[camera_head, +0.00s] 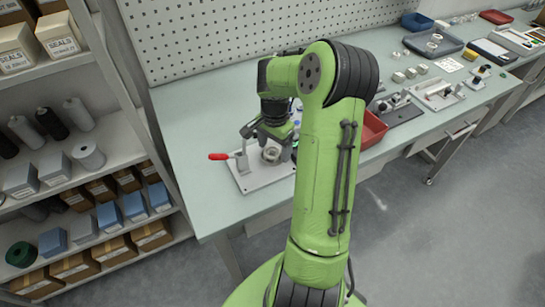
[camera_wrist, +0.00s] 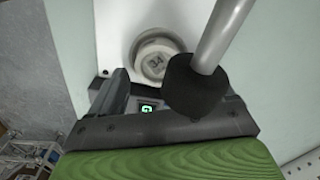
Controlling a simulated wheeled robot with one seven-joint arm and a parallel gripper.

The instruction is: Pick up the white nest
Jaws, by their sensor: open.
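The white nest (camera_wrist: 154,62) is a round, off-white cup with a cross-shaped detail in its middle. It sits on a white base plate (camera_wrist: 112,35) in the wrist view. In the head view the nest (camera_head: 271,154) shows as a small ring on the plate, just below my gripper (camera_head: 274,132). My gripper is open, with one finger (camera_wrist: 113,92) visible at left in the wrist view. The other finger is mostly hidden behind a black knob on a metal rod. Nothing shows held between the fingers.
The metal rod with the black knob (camera_wrist: 195,85) crosses close in front of my wrist camera. A red bin (camera_head: 373,129) is to the right, partly behind my arm. Bare tabletop (camera_head: 190,125) lies at left.

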